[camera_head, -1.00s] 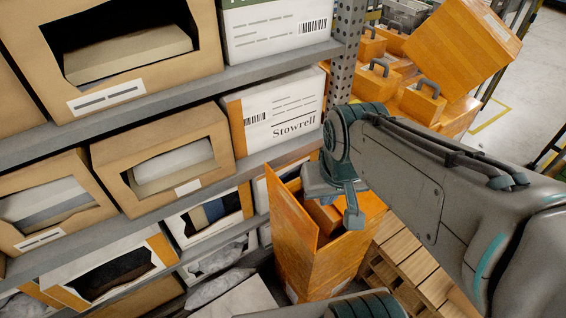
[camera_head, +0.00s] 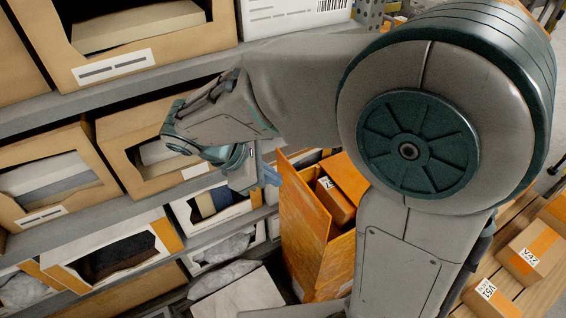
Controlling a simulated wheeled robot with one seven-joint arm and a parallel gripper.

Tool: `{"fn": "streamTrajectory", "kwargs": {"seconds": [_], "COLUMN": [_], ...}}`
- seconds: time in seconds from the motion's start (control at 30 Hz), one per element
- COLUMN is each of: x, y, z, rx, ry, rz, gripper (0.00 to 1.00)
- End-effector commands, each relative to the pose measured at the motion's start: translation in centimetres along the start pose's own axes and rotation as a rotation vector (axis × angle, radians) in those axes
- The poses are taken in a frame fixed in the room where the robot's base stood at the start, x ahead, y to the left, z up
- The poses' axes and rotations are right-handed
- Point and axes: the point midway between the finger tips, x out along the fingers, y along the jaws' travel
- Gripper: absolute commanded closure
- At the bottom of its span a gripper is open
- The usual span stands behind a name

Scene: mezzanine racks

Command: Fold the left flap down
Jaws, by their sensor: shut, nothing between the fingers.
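A tall orange carton (camera_head: 322,262) stands open on the floor beside the rack. Its left flap (camera_head: 293,190) stands up along the carton's left side. A smaller orange box (camera_head: 335,203) with a white label lies inside. Another orange panel (camera_head: 346,174) shows at the carton's far side, partly behind my arm. My gripper (camera_head: 262,176) is shut and empty, just left of the upright flap and near its upper edge. I cannot tell whether it touches the flap. My arm hides the carton's right side.
Rack shelves (camera_head: 100,107) with open-fronted bins fill the left, close to my gripper. A white box (camera_head: 238,296) and wrapped bundles lie low, left of the carton. Small labelled boxes (camera_head: 530,252) sit on a wooden pallet (camera_head: 545,292) at the right.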

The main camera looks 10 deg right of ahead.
Motion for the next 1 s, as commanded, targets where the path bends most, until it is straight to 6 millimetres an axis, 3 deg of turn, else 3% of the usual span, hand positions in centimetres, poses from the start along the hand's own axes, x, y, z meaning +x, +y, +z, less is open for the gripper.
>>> {"fn": "streamTrajectory", "kwargs": {"seconds": [0.03,0.1,0.3,0.47,0.9,1.0], "x": [-0.1,-0.7,-1.8,-0.8,8.0,8.8], "y": [0.2,0.6,1.1,1.4,2.7,3.4], "z": [-2.0,-3.8,-6.3,-6.3,-5.2,-4.0], "rx": [-0.101,-0.214,-0.375,-0.388,-0.385,-0.382], "ry": [-0.035,-0.08,-0.147,-0.156,-0.153,-0.152], "rz": [0.032,0.072,0.134,0.138,0.134,0.136], "gripper": [1.0,1.0,1.0,1.0,1.0,1.0]}}
